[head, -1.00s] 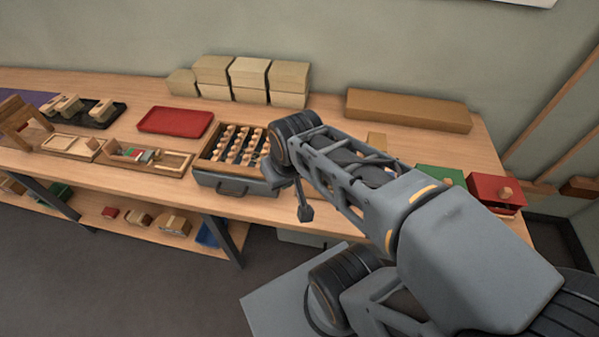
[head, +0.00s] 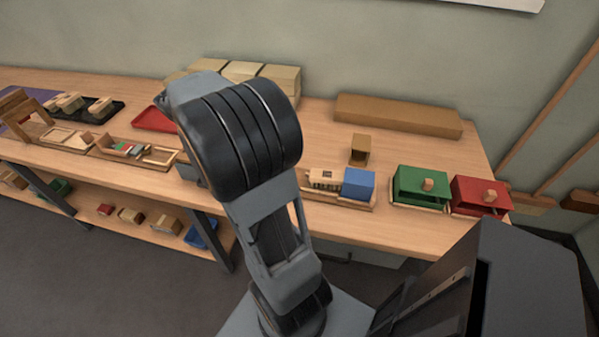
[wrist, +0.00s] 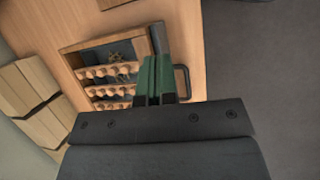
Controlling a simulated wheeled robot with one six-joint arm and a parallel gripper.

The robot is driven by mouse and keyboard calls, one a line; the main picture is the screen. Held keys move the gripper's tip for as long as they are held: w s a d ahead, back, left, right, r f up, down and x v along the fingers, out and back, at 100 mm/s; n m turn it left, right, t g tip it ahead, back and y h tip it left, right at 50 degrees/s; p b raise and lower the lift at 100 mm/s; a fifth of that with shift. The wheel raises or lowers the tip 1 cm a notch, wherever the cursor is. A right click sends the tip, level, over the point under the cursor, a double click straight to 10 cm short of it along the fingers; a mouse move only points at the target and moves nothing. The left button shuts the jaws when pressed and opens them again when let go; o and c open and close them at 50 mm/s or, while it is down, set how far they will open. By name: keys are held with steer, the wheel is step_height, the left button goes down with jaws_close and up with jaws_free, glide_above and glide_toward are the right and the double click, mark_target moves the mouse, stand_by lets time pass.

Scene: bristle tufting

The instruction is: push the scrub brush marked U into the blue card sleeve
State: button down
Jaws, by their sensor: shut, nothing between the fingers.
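The blue card sleeve (head: 358,184) stands at the right end of a shallow wooden tray (head: 345,203) on the bench, in the head view. A pale wooden scrub brush (head: 325,178) with dark marks on its side lies left of the sleeve in the same tray, apparently in line with it. I cannot read a letter U on it, nor tell whether it touches the sleeve. My gripper (wrist: 155,80) is shut and empty in the wrist view, its green fingers above the rack of wooden pegs. In the head view my arm hides it. Neither brush nor sleeve shows in the wrist view.
The peg rack (wrist: 84,50) with a dark handle lies under the fingers. A green box (head: 420,184) and a red box (head: 480,195) stand right of the sleeve. A small brown block (head: 360,149) and a long brown box (head: 398,115) are behind it.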

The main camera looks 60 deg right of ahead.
steer(key=s+d+f+g+b, duration=0.15)
steer(key=d+f+g, duration=0.4)
steer(key=d, duration=0.65)
steer(key=shift+n+t, duration=0.35)
steer(key=shift+n, duration=0.05)
steer(key=x, duration=1.1)
steer(key=shift+w+d+b, duration=0.1)
steer(key=shift+d+b, duration=0.2)
steer(key=shift+s+d+r, duration=0.1)
steer(key=shift+s+d, duration=0.05)
steer(key=shift+s, duration=0.35)
steer(key=shift+s+d+r, duration=0.1)
steer(key=shift+s+d, duration=0.05)
steer(key=shift+s, duration=0.35)
steer(key=shift+s+d+f, duration=0.1)
steer(key=shift+s+d, duration=0.15)
steer(key=shift+s, duration=0.45)
